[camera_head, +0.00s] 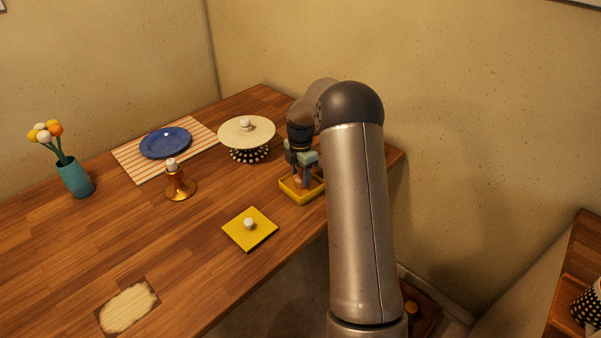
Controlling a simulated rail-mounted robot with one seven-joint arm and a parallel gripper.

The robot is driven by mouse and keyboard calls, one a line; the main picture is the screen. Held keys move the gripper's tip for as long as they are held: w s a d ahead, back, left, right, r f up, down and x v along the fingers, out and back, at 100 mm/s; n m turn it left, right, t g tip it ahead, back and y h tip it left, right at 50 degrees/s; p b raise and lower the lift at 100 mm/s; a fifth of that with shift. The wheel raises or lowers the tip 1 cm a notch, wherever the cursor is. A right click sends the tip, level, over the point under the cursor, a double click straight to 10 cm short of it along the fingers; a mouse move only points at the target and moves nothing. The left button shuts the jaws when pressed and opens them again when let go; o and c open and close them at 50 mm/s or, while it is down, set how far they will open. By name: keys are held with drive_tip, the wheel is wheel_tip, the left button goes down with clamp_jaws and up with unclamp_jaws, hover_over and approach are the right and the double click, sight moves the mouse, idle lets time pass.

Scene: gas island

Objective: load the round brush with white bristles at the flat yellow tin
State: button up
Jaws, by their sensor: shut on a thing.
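The flat yellow tin (302,197) stands open near the right edge of the table. My gripper (301,176) points down right over it, with its fingertips at or just inside the rim. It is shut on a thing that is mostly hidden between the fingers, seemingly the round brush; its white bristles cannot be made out. I cannot tell whether its tip touches what is in the tin. A square yellow lid (262,237) with a white knob lies flat on the table, in front and to the left of the tin.
Behind the tin stands a dotted pot (249,155) with a cream lid. A copper candle holder (180,190), a blue plate (166,142) on a striped mat (205,134) and a teal vase (75,179) stand farther left. A pale bare patch (128,307) marks the front tabletop.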

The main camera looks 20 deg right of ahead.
drive_tip(key=shift+r+p, duration=2.3)
drive_tip(key=shift+r, duration=1.2)
